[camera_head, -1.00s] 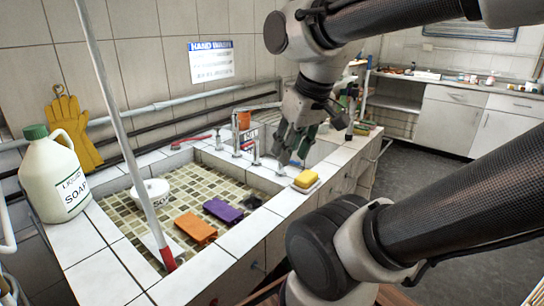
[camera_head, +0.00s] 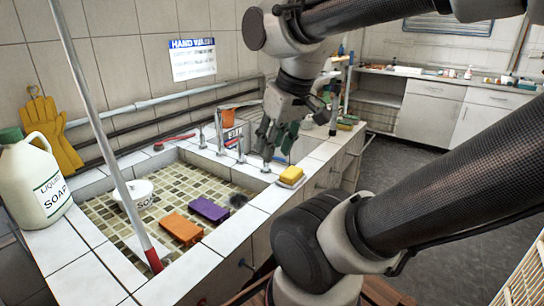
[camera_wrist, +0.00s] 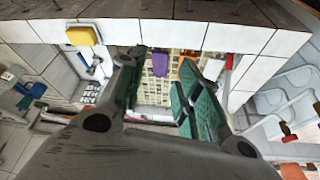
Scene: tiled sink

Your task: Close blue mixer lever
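My gripper (camera_head: 275,144) points down over the far right part of the tiled sink, behind the yellow sponge and close to the chrome taps. In the wrist view my gripper (camera_wrist: 163,62) has its two green-padded fingers apart, with nothing held between them. A chrome tap (camera_wrist: 95,65) stands just left of the left finger there, with a small blue patch (camera_wrist: 82,58) on it that may be the blue mixer lever; its position is too small to tell. In the head view my gripper hides this spot, and the lever cannot be made out clearly.
The yellow sponge (camera_head: 291,175) lies on the sink's front rim. More taps (camera_head: 219,132) stand left of my gripper. Orange (camera_head: 181,228) and purple (camera_head: 208,209) blocks lie in the basin. A slanted pole (camera_head: 105,150) crosses on the left, beside the soap jug (camera_head: 32,185).

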